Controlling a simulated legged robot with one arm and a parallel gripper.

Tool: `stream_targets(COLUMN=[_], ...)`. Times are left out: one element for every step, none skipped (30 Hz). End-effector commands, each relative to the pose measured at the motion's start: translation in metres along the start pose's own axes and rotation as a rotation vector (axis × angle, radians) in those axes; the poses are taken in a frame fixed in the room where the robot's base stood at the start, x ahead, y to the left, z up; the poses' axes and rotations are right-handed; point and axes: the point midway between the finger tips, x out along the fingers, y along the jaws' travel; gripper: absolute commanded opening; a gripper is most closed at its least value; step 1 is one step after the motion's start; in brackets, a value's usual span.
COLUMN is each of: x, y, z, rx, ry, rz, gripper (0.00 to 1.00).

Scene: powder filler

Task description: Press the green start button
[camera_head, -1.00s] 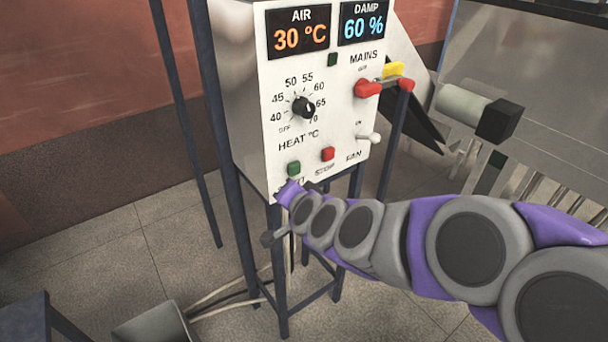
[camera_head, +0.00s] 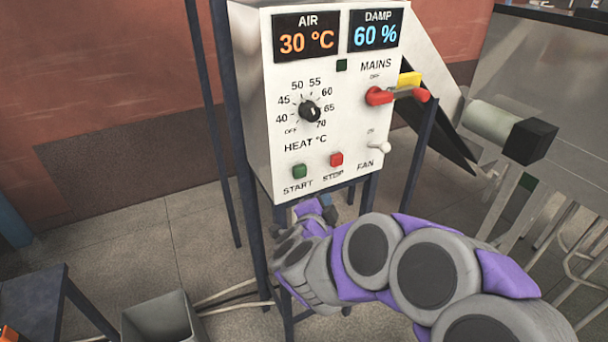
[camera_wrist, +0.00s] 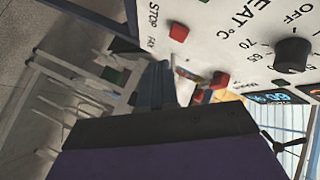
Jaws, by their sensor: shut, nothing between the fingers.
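The green start button (camera_head: 299,171) is at the lower left of the white control panel (camera_head: 350,120), above the label START. It is in plain view in the head view, and I cannot make it out in the wrist view. My gripper (camera_head: 324,208) is shut and empty, just below the panel's bottom edge, below and a little right of the button and apart from it in the picture. My own arm partly hides it. The red stop button (camera_head: 336,159) is right of the green one; it also shows in the wrist view (camera_wrist: 179,32).
The panel also has a heat knob (camera_head: 310,111), a red mains handle (camera_head: 380,96) and a white fan switch (camera_head: 380,147). A motor (camera_head: 510,130) stands to the right. A grey bin (camera_head: 160,318) is on the floor at lower left. Dark legs carry the panel.

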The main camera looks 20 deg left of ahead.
Motion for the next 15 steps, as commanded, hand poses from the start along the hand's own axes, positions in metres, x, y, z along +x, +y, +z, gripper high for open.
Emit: stream_targets(x=[0.000, 0.000, 0.000, 0.001, 0.001, 0.002, 0.003, 0.004, 0.007, 0.009, 0.011, 0.014, 0.017, 0.019, 0.023], y=[0.000, 0.000, 0.000, -0.001, -0.001, -0.001, -0.002, -0.003, -0.005, -0.006, -0.008, -0.011, -0.013, -0.015, -0.018], z=[0.001, 0.001, 0.001, 0.002, 0.002, 0.003, 0.003, 0.004, 0.006, 0.007, 0.009, 0.010, 0.012, 0.014, 0.016], rx=[-0.001, -0.001, -0.002, -0.002, -0.002, -0.002, -0.002, -0.003, -0.003, -0.003, -0.002, -0.002, -0.001, -0.002, -0.001], ry=[-0.001, -0.001, -0.001, -0.001, -0.002, -0.002, -0.002, -0.002, -0.002, -0.002, -0.001, -0.001, 0.000, 0.000, 0.000], rz=[0.000, 0.000, 0.000, 0.000, 0.000, 0.000, 0.001, 0.001, 0.001, 0.001, 0.000, -0.001, -0.001, -0.001, -0.002], gripper=[0.00, 0.00, 0.00, 0.00, 0.00, 0.00, 0.00, 0.00, 0.00, 0.00, 0.00, 0.00, 0.00, 0.00, 0.00])
